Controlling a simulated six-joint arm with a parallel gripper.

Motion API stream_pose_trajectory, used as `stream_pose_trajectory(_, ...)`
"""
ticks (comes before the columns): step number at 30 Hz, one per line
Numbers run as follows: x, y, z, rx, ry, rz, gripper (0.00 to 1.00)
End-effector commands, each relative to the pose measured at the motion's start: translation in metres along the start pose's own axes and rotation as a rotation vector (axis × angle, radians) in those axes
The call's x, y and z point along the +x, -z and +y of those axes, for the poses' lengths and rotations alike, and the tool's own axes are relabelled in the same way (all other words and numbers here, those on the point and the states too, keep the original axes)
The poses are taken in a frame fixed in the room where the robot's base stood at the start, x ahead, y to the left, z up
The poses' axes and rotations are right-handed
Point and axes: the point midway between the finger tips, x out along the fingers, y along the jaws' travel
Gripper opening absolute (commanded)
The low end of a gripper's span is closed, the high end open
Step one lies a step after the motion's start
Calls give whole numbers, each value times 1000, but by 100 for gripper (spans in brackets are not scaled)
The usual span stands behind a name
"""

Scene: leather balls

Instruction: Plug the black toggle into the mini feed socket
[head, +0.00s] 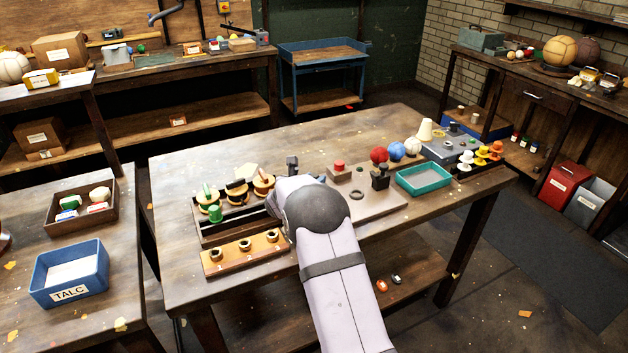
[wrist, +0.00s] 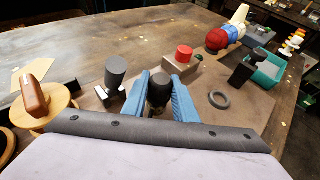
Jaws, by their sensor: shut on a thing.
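In the wrist view, my gripper (wrist: 160,92) has its blue fingers closed on a small black round-topped piece, the black toggle (wrist: 159,88). It is held over or at the grey-brown panel (wrist: 235,121); whether its lower end touches the panel is hidden. In the head view my arm covers the gripper and the toggle; the panel (head: 376,209) shows to the right of the arm. A dark ring (wrist: 219,100) lies on the panel, right of the gripper; I cannot tell whether it is the mini feed socket. No socket label is readable.
A dark grey cylinder (wrist: 115,69) stands close left of the fingers. A red button on a box (wrist: 184,53) is just behind; a black block (wrist: 243,70) stands to the right. A teal tray (head: 424,181) and a numbered wooden rack (head: 245,254) flank the work area.

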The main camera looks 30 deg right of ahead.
Motion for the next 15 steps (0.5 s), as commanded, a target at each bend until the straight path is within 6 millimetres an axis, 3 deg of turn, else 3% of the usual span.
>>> stream_pose_trajectory(15, 3, 7, 0, 0, 0, 0, 6)
